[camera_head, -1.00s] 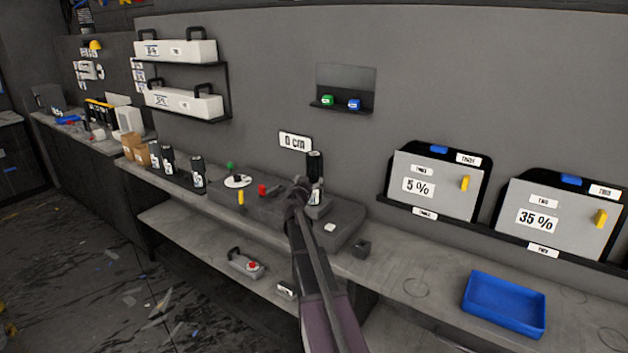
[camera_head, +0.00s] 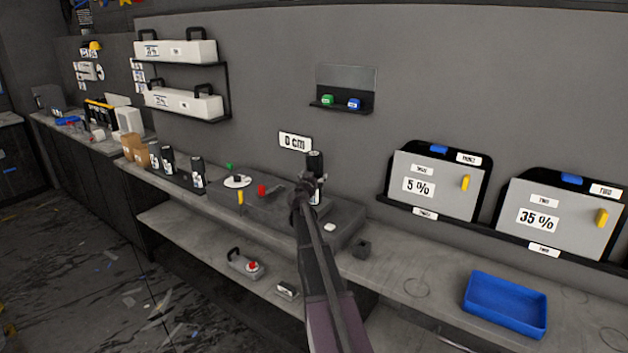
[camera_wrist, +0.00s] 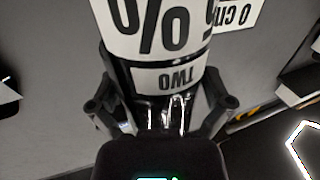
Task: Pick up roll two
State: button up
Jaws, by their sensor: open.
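Roll two, a black roll (camera_head: 315,161) with a white label, stands upright on the grey machine on the bench, below the "0 cm" sign. In the wrist view, the roll (camera_wrist: 183,79) fills the upper middle, its "TWO" and "%" labels upside down. My gripper (camera_head: 308,188) is at the roll's near side and covers part of it. In the wrist view, the open fingers of my gripper (camera_wrist: 160,108) lie on either side of the roll's lower part in the picture. I cannot tell whether they touch it.
The grey machine (camera_head: 345,222) also carries a white disc (camera_head: 237,181) and a red knob (camera_head: 262,190). Several other black rolls (camera_head: 197,170) stand to the left. A small dark block (camera_head: 362,248) and a blue tray (camera_head: 505,305) are on the bench to the right.

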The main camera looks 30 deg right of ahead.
dwell(0.3)
jog(key=c, duration=1)
jog(key=shift+r, duration=0.2)
jog(key=shift+c, duration=0.2)
notch_tip(320, 180, up, 18)
jog(key=p, duration=1.8)
jog(key=shift+f, duration=0.2)
